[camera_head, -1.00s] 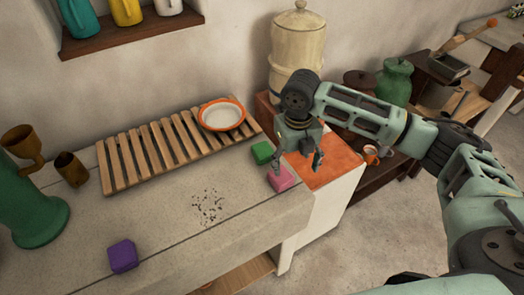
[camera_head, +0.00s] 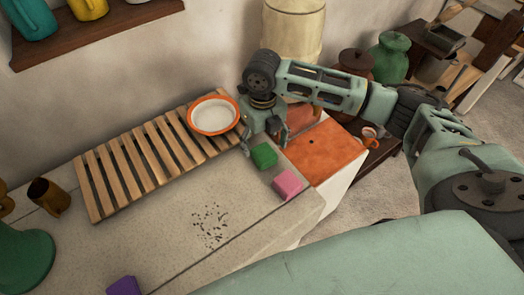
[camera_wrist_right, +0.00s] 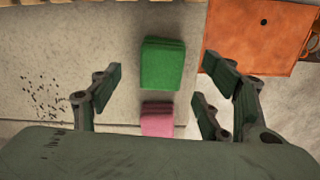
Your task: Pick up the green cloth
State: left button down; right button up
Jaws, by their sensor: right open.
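The green cloth (camera_head: 264,155) is a small folded block on the stone counter, just behind the pink cloth (camera_head: 288,185). My right gripper (camera_head: 264,143) is above the green cloth, its fingers pointing down. In the right wrist view the green cloth (camera_wrist_right: 163,64) lies between and beyond the two open fingertips (camera_wrist_right: 150,95), with the pink cloth (camera_wrist_right: 158,119) nearer the palm. The gripper is open and empty. My left gripper is not in view.
A slatted wooden rack (camera_head: 150,165) with an orange-rimmed white bowl (camera_head: 212,115) stands left of the gripper. An orange-topped unit (camera_head: 325,152) adjoins the counter's right end. Dark crumbs (camera_head: 209,225) and a purple cloth (camera_head: 124,287) lie on the counter (camera_head: 170,215).

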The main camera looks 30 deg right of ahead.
aim_at(264, 151)
jog(key=shift+s+d+f+p, duration=0.1)
jog(key=shift+s+f+p, duration=0.15)
jog(key=shift+f, duration=0.3)
jog(key=shift+s+f+p, duration=0.1)
jog(key=shift+f+p, duration=0.15)
jog(key=shift+f, duration=0.25)
jog(key=shift+w+f, duration=0.2)
jog(key=shift+f, duration=1.3)
jog(key=shift+c, duration=0.3)
jog(key=c, duration=0.4)
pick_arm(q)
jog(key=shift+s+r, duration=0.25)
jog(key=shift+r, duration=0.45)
pick_arm(e)
jog(key=c, duration=0.7)
